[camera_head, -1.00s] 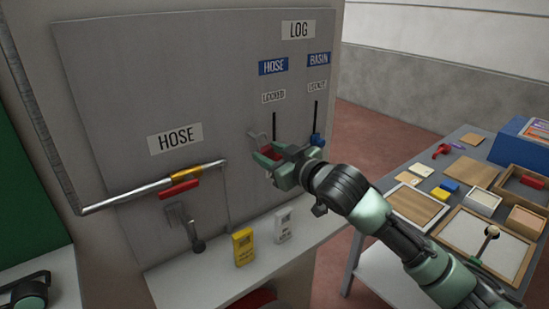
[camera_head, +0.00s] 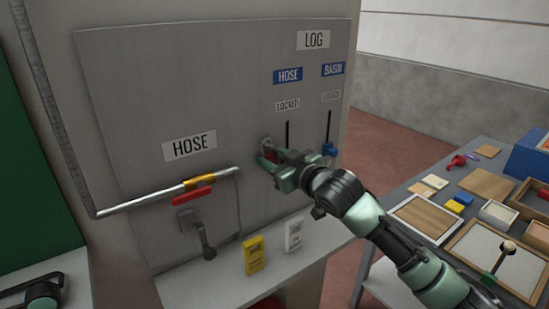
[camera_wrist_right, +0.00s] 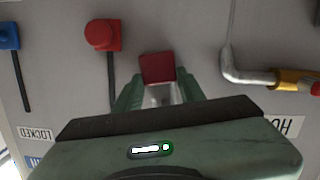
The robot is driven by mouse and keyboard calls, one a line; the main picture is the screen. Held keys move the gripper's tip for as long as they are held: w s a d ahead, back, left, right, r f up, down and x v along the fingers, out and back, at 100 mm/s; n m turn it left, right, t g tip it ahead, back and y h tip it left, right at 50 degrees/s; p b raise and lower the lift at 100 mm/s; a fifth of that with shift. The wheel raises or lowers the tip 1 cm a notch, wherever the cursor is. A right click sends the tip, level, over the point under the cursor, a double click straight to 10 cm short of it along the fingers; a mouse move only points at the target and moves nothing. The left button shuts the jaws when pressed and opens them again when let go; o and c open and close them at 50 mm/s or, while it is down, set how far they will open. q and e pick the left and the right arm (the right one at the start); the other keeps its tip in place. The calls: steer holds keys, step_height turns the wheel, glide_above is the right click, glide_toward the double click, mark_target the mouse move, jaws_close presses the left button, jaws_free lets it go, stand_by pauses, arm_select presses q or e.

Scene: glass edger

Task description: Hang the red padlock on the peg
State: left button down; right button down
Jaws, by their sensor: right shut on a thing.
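My right gripper (camera_head: 266,160) is shut on the red padlock (camera_head: 270,155), close to the grey panel. In the right wrist view the padlock's red body (camera_wrist_right: 157,68) sits between the fingertips (camera_wrist_right: 157,90); its grey shackle is mostly hidden in the head view.
A blue piece (camera_head: 329,150) is at the foot of the neighbouring strip under BASIN. A pipe with a red lever (camera_head: 194,191) runs left of the gripper. A yellow tag (camera_head: 253,256) and white tag (camera_head: 293,234) stand on the shelf below. A cluttered table is at right.

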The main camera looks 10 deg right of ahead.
stand_by(0.4)
steer(key=c, duration=0.8)
jaws_free()
steer(key=shift+o, duration=0.2)
steer(key=shift+s+d, duration=0.1)
